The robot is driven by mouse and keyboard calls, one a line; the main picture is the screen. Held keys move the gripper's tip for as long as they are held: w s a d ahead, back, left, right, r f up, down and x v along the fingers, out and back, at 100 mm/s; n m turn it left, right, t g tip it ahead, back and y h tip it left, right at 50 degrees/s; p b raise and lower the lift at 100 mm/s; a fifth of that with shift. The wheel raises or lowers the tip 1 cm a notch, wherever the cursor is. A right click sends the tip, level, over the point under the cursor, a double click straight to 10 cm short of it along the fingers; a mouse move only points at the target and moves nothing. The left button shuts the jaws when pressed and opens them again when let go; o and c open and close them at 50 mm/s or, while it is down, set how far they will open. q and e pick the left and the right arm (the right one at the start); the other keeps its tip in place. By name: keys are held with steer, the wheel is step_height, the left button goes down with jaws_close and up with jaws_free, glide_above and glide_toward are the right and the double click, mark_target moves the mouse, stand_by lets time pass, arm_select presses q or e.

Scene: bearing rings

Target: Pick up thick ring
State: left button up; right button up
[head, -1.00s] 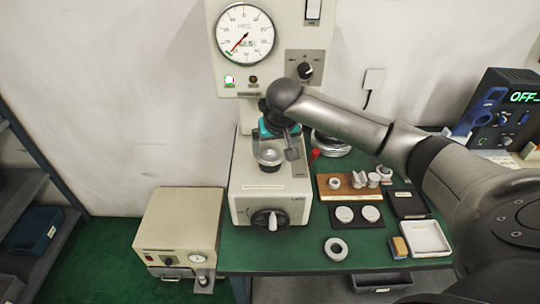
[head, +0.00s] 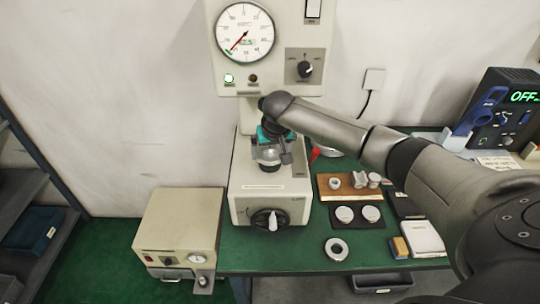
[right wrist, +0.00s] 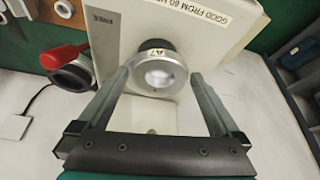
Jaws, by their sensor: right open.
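A grey ring (head: 336,249) with a dark hole lies flat near the front of the green bench. A smaller ring (head: 335,183) sits on the wooden board. A round silver piece (head: 268,154) stands on the press base; in the right wrist view this piece (right wrist: 160,76) carries an "A7" label. I cannot tell which of these is the thick ring. My right gripper (head: 277,153) is at the press. In the right wrist view, the open fingers of the gripper (right wrist: 160,86) appear on either side of the silver piece, with gaps. My left gripper is out of view.
The press (head: 270,190) rises around my right gripper. The wooden board (head: 325,193) with several metal parts, a black mat (head: 358,224) with two discs and a white tray (head: 422,240) are to its right. A red handle (right wrist: 65,56) is close to one finger.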

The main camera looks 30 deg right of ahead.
steer(key=c, duration=1.5)
steer(key=shift+r, duration=0.1)
jaws_close()
steer(key=shift+r, duration=0.1)
